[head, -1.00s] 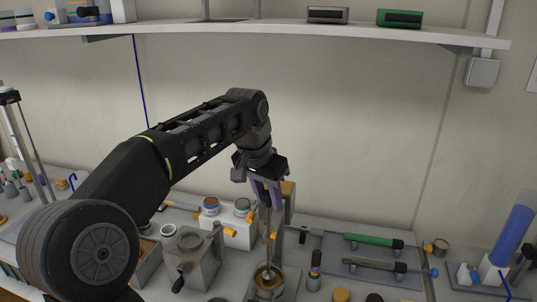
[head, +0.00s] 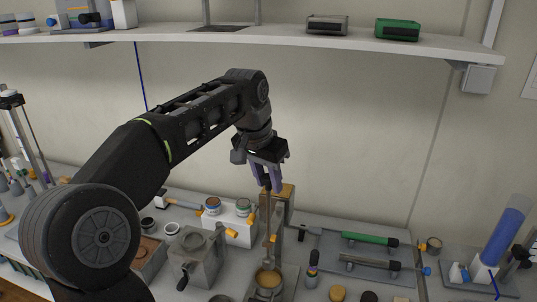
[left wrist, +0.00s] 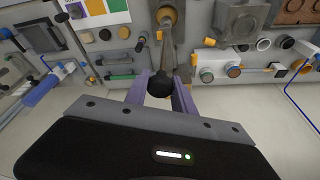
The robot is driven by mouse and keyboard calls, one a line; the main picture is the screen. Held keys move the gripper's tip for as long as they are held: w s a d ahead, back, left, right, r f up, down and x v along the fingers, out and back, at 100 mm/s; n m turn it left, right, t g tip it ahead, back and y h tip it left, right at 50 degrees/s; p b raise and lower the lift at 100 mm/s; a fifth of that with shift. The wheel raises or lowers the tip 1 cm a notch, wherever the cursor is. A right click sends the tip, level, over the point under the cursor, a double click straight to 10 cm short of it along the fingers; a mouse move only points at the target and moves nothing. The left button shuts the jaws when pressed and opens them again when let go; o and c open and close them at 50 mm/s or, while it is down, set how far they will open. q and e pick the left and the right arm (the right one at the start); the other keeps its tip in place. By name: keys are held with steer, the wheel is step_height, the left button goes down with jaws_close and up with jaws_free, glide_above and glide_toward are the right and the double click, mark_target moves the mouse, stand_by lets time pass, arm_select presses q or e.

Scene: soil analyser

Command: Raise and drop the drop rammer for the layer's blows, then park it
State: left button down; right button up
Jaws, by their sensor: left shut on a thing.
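The drop rammer (head: 267,217) is a thin upright rod over a round metal mould (head: 268,292) with tan soil showing inside. My left gripper (head: 272,182) is above the mould, with its purple fingers shut on the rammer's top. In the left wrist view, the rammer's dark round knob (left wrist: 160,86) sits between the fingers, and the rod runs away toward the mould (left wrist: 167,17). A grey upright post with a tan top block (head: 285,191) stands just right of the rammer. The rammer's lower end is hard to make out. My right gripper is not in view.
A grey hand-cranked device (head: 196,258) stands left of the mould. A white block with round tins (head: 228,226) is behind it. Green-handled (head: 372,239) and black-handled (head: 370,264) tools lie on a tray at right. A shelf (head: 290,38) spans above my arm.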

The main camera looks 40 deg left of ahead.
arm_select(q)
steer(key=shift+w+r, duration=0.1)
steer(key=shift+r, duration=1.65)
steer(key=c, duration=1)
jaws_free()
steer(key=shift+o, duration=0.2)
